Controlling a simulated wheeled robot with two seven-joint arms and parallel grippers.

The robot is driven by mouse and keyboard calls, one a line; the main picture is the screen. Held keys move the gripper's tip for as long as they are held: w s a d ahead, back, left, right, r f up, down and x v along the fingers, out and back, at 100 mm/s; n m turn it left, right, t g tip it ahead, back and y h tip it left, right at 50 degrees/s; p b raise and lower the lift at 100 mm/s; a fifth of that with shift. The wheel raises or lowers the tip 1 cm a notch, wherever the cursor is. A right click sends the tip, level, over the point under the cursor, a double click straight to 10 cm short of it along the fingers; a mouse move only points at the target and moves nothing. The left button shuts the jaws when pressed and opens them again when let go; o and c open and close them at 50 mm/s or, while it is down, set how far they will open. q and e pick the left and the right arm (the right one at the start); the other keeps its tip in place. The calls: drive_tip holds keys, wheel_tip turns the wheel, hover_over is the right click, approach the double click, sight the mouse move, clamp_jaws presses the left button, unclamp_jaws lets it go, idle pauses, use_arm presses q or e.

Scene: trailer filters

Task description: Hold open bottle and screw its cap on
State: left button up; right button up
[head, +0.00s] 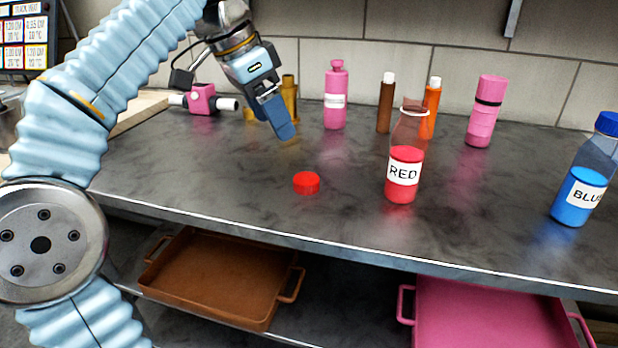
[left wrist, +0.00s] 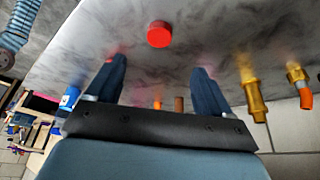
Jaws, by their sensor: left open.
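The open bottle (head: 405,165) labelled RED stands upright on the grey counter, with red liquid inside and no cap on its neck. The red cap (head: 306,183) lies on the counter to the left of the bottle, apart from it. The cap also shows in the left wrist view (left wrist: 159,34), beyond the fingertips. My left gripper (head: 284,128) is above the counter, up and behind the cap in the head view. Its two fingers (left wrist: 158,75) are apart with nothing between them. My right gripper is not in view.
A blue-capped BLUE bottle (head: 585,175) stands at the right. Along the back are a pink bottle (head: 336,100), brown bottle (head: 385,105), orange bottle (head: 431,108) and pink flask (head: 484,112). A brown tray (head: 215,275) and pink tray (head: 490,315) lie below the counter. Counter around the cap is clear.

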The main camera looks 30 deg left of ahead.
use_arm(q)
drive_tip(key=b, duration=0.3)
approach(306, 178)
drive_tip(key=x, duration=0.2)
drive_tip(key=shift+s+a+f, duration=0.1)
drive_tip(key=shift+f, duration=0.55)
drive_tip(key=x, duration=0.2)
drive_tip(key=b+x, duration=0.1)
drive_tip(key=x, duration=0.2)
drive_tip(key=shift+w+d+f, duration=0.1)
drive_tip(key=shift+w+d, duration=0.15)
drive_tip(key=shift+w, duration=0.05)
drive_tip(key=c, duration=1.1)
